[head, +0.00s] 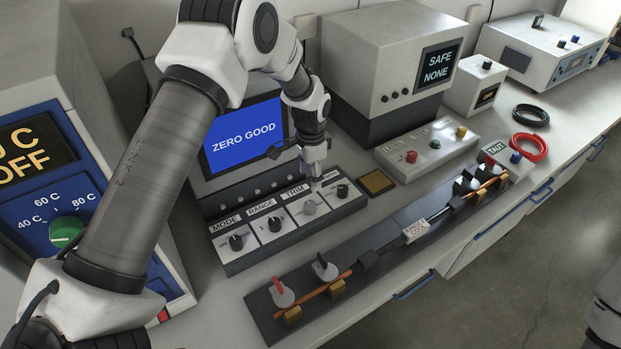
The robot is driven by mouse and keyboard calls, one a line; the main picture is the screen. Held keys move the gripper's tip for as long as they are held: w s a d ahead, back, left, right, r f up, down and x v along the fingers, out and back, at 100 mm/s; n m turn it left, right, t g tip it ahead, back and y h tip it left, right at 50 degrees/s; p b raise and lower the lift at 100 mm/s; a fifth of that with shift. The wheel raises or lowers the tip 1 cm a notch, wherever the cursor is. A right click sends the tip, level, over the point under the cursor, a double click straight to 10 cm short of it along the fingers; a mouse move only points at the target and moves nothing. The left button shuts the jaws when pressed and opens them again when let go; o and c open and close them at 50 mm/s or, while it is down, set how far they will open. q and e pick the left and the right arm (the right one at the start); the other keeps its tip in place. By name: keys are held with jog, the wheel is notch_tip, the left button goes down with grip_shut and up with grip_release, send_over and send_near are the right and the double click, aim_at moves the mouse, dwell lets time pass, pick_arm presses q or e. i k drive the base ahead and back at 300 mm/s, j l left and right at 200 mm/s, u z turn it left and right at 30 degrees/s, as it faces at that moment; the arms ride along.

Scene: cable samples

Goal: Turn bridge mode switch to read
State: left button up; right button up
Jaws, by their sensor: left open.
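The bridge has a blue screen (243,137) reading ZERO GOOD. Its sloped front panel carries a row of knobs. The mode switch (236,242) is the black knob under the MODE label (225,225), at the left end of the row. To its right are the black RANGE knob (275,224), the grey TRIM knob (310,207) and another black knob (342,191) whose label is partly hidden. My left gripper (315,184) is open, pointing down just above the TRIM knob; I cannot tell if it touches. It is two knobs right of the mode switch. My right gripper is out of view.
A long dark fixture (378,262) holding a cable lies in front of the bridge. A button box (425,148) and a grey SAFE NONE unit (375,62) stand to the right. A blue-fronted heater box (60,150) is at the left. Black (531,114) and red (529,147) cable coils lie at the right.

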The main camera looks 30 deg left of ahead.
aim_at(235, 242)
jog(key=k+l, duration=0.3)
jog(key=k, duration=0.15)
jog(key=k+l, duration=0.35)
jog(key=k, duration=0.1)
